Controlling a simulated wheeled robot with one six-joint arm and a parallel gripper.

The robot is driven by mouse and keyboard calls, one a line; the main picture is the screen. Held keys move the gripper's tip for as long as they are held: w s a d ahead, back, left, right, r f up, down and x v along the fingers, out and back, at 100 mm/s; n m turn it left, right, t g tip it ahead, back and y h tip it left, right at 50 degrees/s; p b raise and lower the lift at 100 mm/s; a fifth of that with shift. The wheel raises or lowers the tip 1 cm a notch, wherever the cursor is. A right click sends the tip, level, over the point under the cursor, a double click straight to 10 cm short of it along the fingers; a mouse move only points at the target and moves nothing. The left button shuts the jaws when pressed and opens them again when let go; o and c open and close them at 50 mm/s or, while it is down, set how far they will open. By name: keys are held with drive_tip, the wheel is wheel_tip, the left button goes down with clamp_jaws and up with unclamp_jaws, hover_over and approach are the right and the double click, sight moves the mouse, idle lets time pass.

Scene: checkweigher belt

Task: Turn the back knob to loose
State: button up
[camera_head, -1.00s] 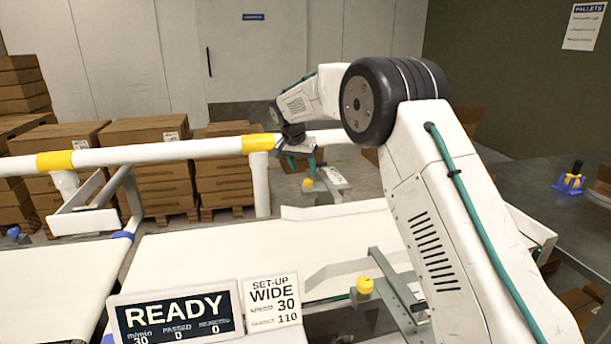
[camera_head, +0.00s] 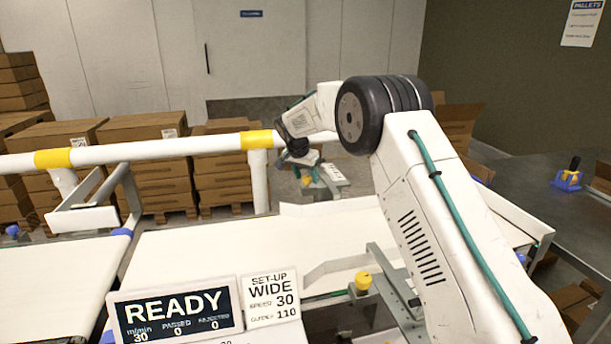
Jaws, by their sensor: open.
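The back knob (camera_head: 305,181) is a small yellow knob on a grey bracket at the far side of the white belt (camera_head: 220,245). My gripper (camera_head: 302,163) is small and dark in this view, at the end of my arm, close above the back knob. The gap between them is too small to judge, and the finger details are hard to make out. A second yellow knob, the front one (camera_head: 363,281), stands on a bracket at the near side of the belt. The knobs' loose or tight marks cannot be read.
A display reading READY (camera_head: 177,315) and a set-up card reading WIDE (camera_head: 270,300) stand at the near edge. A white rail with yellow bands (camera_head: 190,149) runs behind the belt. Stacked cartons (camera_head: 148,165) stand beyond. A dark table (camera_head: 540,195) is at the right.

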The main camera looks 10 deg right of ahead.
drive_tip(key=shift+c, duration=0.3)
drive_tip(key=c, duration=0.9)
